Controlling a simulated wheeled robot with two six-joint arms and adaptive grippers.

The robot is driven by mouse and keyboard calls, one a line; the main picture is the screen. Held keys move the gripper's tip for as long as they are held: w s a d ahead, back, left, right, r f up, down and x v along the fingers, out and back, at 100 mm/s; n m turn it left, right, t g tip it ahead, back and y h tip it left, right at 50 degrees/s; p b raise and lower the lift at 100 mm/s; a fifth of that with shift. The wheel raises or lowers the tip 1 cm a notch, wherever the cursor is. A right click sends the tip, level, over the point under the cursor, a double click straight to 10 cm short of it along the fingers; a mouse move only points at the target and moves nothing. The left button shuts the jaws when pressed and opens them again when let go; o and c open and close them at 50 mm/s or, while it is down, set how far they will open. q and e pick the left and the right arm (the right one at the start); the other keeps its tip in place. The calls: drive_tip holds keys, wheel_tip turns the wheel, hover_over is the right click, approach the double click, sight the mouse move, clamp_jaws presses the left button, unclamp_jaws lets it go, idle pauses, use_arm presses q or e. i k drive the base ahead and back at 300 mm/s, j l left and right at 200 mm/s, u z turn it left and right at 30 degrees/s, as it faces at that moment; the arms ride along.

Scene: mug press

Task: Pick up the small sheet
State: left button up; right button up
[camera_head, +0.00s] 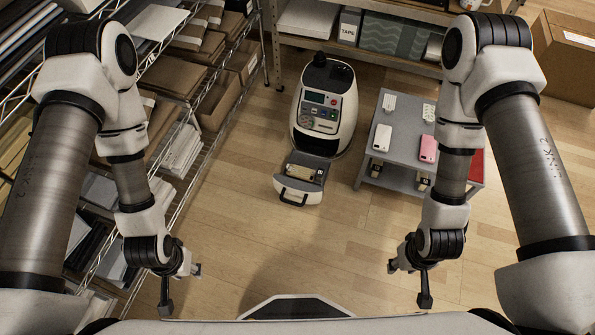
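I cannot tell for certain which item is the small sheet. Two small, pale, patterned pieces lie on the grey cart's top: one at the back left (389,102) and one at the back right (429,113). The white and dark press machine (325,110) stands on the floor left of the cart, with its front drawer (300,180) pulled out and a beige and black item in it. My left gripper (182,286) is open and empty at the lower left. My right gripper (408,284) is open and empty at the lower right. Both are well short of the cart and the machine.
The grey cart (404,174) also holds a white flat block (382,137) and a pink one (428,148). A wire shelf with boxes and papers (165,76) lines the left. A back shelf (390,62) and cardboard box (565,57) stand behind. The middle wooden floor (300,245) is clear.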

sight(304, 172)
drive_tip(key=i+l+u, duration=0.95)
drive_tip(key=l+u, duration=0.15)
